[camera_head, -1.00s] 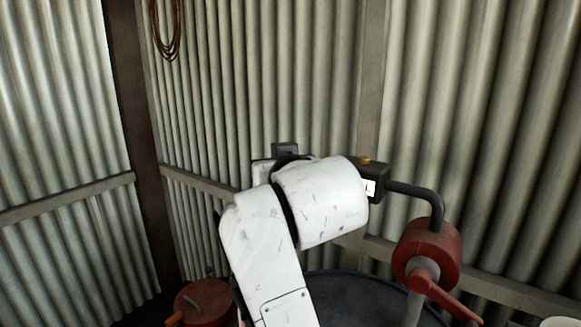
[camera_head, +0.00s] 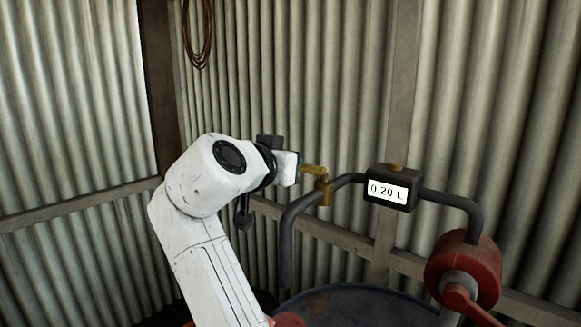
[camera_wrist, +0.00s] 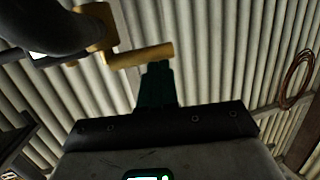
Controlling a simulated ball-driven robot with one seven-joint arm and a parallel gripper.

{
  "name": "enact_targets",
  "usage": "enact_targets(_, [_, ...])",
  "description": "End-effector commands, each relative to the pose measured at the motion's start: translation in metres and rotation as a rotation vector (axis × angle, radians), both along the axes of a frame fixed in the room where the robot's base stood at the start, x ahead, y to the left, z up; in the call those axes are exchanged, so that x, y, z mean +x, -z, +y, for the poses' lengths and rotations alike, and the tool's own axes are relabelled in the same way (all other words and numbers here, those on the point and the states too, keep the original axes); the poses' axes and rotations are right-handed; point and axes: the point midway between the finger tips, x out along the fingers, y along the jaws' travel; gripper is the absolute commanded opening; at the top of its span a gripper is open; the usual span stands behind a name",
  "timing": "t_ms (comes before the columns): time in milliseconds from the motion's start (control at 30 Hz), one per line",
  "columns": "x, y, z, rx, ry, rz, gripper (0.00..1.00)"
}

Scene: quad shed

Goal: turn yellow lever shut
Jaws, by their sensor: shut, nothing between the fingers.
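The yellow lever (camera_head: 314,169) sits on a yellow valve body (camera_head: 326,192) on the dark bent pipe. The lever arm points left, roughly level, toward my gripper. In the wrist view the lever (camera_wrist: 143,56) runs across the upper middle, its free end just beyond my fingertips. My gripper (camera_wrist: 158,66) is shut and empty, its dark teal fingers together. Its tips are at or very near the lever's free end; I cannot tell whether they touch. In the head view the fingers are mostly hidden behind my wrist.
A black meter (camera_head: 391,188) on the pipe reads 0.20 L. The pipe's spout (camera_head: 287,245) hangs left of the valve above a dark drum (camera_head: 350,305). A red pump (camera_head: 463,270) stands at right. Corrugated walls close in behind; a hose coil (camera_head: 198,35) hangs there.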

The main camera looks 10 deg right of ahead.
Motion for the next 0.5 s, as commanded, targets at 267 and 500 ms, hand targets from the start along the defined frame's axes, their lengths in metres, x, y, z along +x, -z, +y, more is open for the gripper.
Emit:
enact_targets(267, [0.0043, -0.0001, -0.0014, 0.0, -0.001, 0.0, 0.0])
enact_targets(500, [0.0052, -0.0005, -0.0021, 0.0, -0.001, 0.0, 0.0])
